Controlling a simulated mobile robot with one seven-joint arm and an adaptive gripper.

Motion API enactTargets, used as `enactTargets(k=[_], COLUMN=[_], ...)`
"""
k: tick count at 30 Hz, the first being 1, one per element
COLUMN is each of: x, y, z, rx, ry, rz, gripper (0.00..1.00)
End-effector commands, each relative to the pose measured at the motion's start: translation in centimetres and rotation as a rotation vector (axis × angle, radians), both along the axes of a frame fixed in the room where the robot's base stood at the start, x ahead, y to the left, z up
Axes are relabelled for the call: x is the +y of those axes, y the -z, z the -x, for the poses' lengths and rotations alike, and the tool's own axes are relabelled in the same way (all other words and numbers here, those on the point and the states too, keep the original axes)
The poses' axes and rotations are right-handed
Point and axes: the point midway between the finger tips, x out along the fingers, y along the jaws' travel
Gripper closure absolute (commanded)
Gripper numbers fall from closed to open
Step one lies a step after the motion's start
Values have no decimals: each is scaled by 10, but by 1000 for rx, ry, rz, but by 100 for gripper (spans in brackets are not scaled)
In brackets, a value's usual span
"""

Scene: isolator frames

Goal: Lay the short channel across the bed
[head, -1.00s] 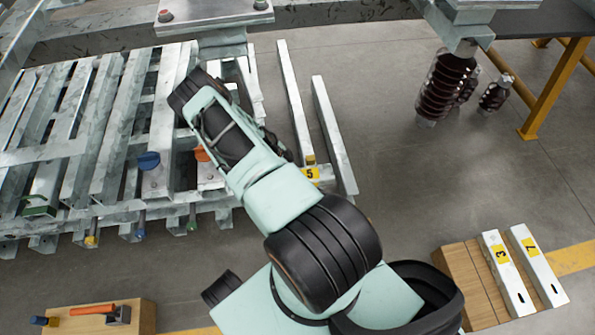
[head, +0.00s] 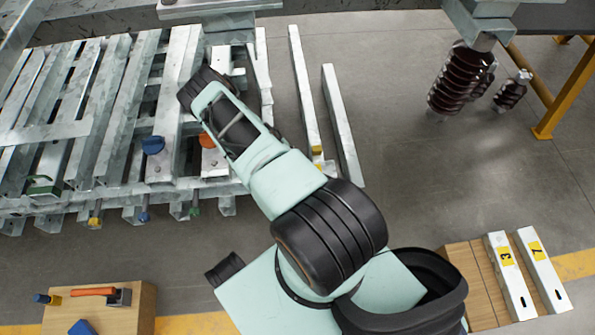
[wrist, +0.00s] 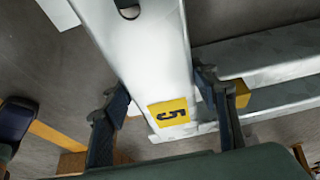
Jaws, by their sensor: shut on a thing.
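In the wrist view my gripper (wrist: 164,92) has one finger on each side of a pale metal channel (wrist: 150,55) with a yellow 5 label and is shut on it. A dark slot shows near the top of the channel. Two grey rails (wrist: 270,52) run off to the right, roughly crosswise to the channel, with a yellow block (wrist: 242,94) by them. I cannot tell whether the channel touches them. In the head view two long rails (head: 343,120) stand right of the slatted metal frame (head: 115,110). My arm hides my gripper and most of the held channel there.
Channels marked 3 (head: 510,280) and 7 (head: 542,268) lie on a wooden block (head: 465,262) at lower right. A hammer (head: 95,292) rests on another wooden block (head: 140,310) at lower left. Brown ribbed insulators (head: 460,80) stand at upper right. The floor between is clear.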

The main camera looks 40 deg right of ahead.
Motion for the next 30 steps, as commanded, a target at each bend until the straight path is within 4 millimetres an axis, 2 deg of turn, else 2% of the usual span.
enactTargets(k=[12,13,17,26,30], x=[-2,0,0,0,0], y=[7,9,8,8,1], z=[-1,0,0,0,-1], rx=[-1,0,0,0,-1], ry=[-1,0,0,0,1], rz=[2,0,0,0,1], gripper=[100,44,30,29,29])
